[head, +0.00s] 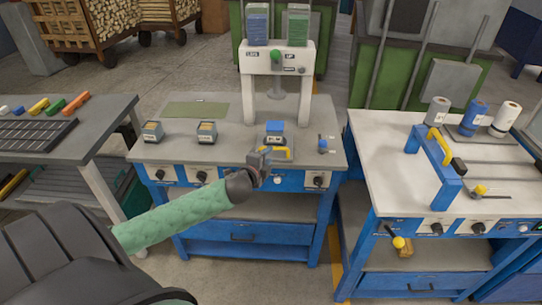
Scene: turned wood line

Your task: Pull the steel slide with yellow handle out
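The steel slide (265,141) lies under the white press frame on the middle bench, with a blue block (275,126) at it. Its yellow handle (275,153) faces me at the bench's front edge. My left gripper (262,158) is at the handle's left end and overlaps it in the picture. The gripper hides part of the handle and the slide's front. I cannot tell whether the fingers are apart or closed, or whether they touch the handle. My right gripper is not in view.
The white press frame (248,93) stands over the slide. Two small bins (153,132) (207,132) and a green mat (196,109) are on the left. A blue-tipped lever (323,145) stands just right of the slide. Black knobs line the front panel. Another bench is at right.

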